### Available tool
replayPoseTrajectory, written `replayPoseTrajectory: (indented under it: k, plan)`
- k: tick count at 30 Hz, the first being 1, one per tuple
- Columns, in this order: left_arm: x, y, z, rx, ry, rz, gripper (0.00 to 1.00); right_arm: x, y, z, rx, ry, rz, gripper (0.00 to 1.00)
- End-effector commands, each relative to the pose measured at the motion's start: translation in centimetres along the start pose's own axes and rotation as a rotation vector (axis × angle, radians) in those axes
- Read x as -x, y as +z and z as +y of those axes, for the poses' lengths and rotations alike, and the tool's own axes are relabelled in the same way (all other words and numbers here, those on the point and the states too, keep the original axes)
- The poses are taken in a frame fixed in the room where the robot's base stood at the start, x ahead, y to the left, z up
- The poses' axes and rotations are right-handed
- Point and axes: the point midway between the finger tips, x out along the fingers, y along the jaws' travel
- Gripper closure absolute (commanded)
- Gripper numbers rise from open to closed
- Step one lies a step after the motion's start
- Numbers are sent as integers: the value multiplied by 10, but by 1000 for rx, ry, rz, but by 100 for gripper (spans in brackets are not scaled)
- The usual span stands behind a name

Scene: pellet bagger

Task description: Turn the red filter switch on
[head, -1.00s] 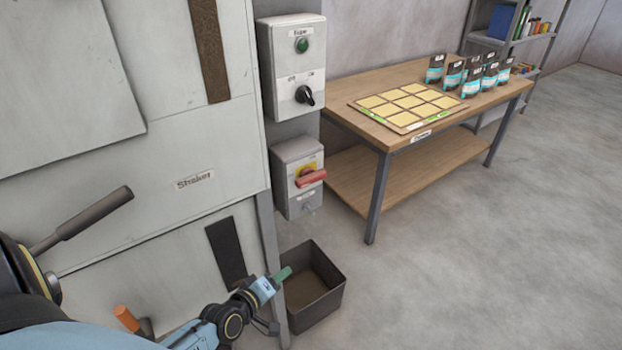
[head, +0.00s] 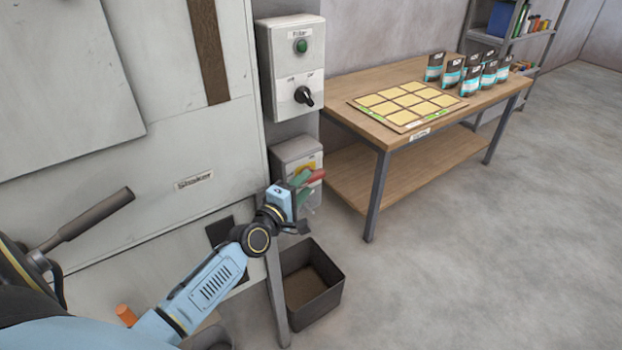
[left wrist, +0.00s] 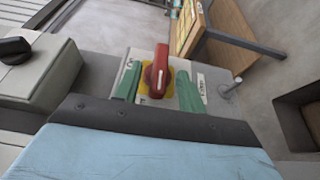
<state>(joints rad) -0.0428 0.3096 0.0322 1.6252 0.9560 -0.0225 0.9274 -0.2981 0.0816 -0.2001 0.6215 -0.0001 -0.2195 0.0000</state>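The red switch handle (head: 317,176) sits on a yellow plate on the lower grey wall box (head: 297,151). In the left wrist view the red handle (left wrist: 157,72) stands lengthwise between my two green fingertips. My left gripper (head: 299,181) is in front of this box and partly hides it in the head view. In the left wrist view my left gripper (left wrist: 158,82) is open, one finger on each side of the handle, with a gap visible at least on the left. Contact on the right side is unclear. My right gripper is not in view.
An upper box (head: 291,70) has a green lamp and a black knob. A grey cabinet labelled Shaker (head: 130,185) stands left. A dark bin (head: 325,303) is on the floor below. A wooden table (head: 350,92) with several pouches stands right; the floor beyond is clear.

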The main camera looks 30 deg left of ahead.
Motion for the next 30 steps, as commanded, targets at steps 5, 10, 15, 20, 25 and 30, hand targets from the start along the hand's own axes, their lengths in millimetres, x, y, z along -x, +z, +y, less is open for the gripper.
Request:
replayPoseTrajectory:
  k: [5,10,15,20,25,30]
  plan:
    - [-25,0,0,-1,0,0,60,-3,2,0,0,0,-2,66]
    - [-36,0,0,-2,0,0,60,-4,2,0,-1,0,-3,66]
    - [-38,0,0,-2,-1,0,60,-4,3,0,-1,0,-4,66]
    - [-38,0,0,-2,-1,0,63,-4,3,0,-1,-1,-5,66]
    - [-38,0,0,-2,-1,0,85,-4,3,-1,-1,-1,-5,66]
    - [-38,0,0,-3,-3,0,90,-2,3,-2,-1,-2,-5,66]
